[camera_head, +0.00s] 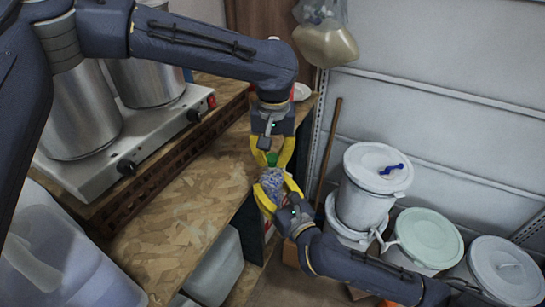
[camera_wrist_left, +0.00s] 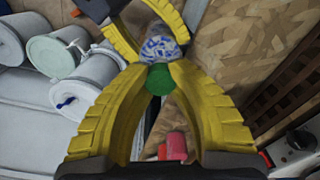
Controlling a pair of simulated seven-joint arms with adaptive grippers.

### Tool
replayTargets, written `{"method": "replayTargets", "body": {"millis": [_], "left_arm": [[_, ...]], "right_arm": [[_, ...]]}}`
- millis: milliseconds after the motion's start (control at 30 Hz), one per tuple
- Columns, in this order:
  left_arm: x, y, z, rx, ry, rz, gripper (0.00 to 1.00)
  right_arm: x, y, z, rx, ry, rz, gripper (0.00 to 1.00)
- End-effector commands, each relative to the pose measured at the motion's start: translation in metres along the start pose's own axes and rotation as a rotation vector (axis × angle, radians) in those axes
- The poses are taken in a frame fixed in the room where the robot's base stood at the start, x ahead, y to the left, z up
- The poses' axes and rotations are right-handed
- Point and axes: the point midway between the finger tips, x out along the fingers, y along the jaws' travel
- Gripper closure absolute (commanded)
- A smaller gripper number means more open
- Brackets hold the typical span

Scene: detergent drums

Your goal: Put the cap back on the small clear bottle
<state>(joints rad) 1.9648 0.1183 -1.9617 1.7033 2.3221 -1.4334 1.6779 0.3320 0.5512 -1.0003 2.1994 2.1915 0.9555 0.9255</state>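The small clear bottle (camera_head: 271,181), with blue marks on it, is held over the front edge of the wooden bench. My right gripper (camera_head: 274,190) is shut on it from below right; its yellow fingers also show around the bottle (camera_wrist_left: 160,46) in the left wrist view. The green cap (camera_head: 271,159) is just above the bottle. My left gripper (camera_head: 272,163) points down from above and is shut on the cap. In the left wrist view the cap (camera_wrist_left: 159,80) sits between my yellow fingertips, right beside the bottle. I cannot tell whether cap and bottle touch.
The chipboard bench (camera_head: 180,235) is bare in front. Metal pots stand on a hotplate (camera_head: 95,165) at left. A lidded white bucket (camera_head: 368,185) and more drums stand on the floor at right. A red object (camera_wrist_left: 176,146) shows below the cap in the left wrist view.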

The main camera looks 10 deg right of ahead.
Motion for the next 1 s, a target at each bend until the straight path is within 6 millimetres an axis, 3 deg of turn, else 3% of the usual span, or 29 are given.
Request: {"method": "replayTargets", "body": {"millis": [267,700,1000], "left_arm": [[0.0002,-0.0007,-0.0001,0.030,0.000,-0.001,1.00],[0.0010,-0.0003,0.0005,0.699,0.000,-0.001,1.00],[0.0006,-0.0009,0.0002,0.884,0.001,-0.003,1.00]], "right_arm": [[0.0003,-0.0008,0.0012,0.001,-0.002,-0.002,1.00],[0.0003,-0.0012,0.0011,0.001,-0.002,-0.002,1.00],[0.0003,-0.0012,0.0011,0.001,-0.002,-0.002,1.00]]}}
